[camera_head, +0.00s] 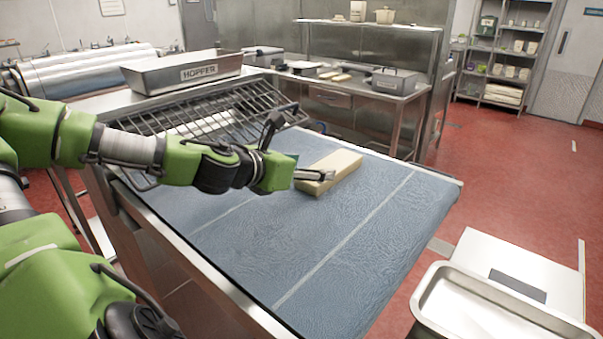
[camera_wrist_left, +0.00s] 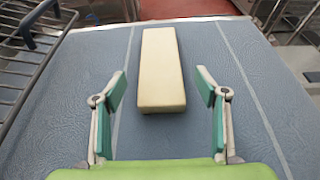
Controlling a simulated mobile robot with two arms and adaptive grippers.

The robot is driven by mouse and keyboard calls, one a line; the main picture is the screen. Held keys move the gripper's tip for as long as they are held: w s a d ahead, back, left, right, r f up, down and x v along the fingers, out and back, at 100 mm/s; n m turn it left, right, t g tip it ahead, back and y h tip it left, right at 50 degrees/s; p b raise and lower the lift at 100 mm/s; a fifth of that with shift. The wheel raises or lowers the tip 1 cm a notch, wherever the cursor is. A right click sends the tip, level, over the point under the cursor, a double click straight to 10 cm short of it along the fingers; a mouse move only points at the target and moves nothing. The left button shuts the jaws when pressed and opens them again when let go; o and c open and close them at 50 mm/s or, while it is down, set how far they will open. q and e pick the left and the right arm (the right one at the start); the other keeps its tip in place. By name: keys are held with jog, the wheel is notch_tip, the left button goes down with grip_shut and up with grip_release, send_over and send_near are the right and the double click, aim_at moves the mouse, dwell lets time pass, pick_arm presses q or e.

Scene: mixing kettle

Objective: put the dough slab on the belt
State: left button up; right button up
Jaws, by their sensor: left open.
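The dough slab (camera_head: 338,168) is a pale, long block lying flat on the blue belt (camera_head: 330,240), toward its far part. In the left wrist view the slab (camera_wrist_left: 161,70) lies lengthwise ahead, between the two white lines of the belt (camera_wrist_left: 215,120). My left gripper (camera_head: 325,174) is at the near end of the slab in the head view. In the left wrist view its fingers (camera_wrist_left: 161,85) are spread wide on either side of the slab's near end, with gaps to both sides. It holds nothing. My right gripper is not in view.
A metal tray (camera_head: 480,305) rests at the lower right. The belt's near and right parts are bare. A steel bench (camera_head: 350,85) stands behind.

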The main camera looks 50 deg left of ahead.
pick_arm(q)
jog(key=shift+v, duration=1.25)
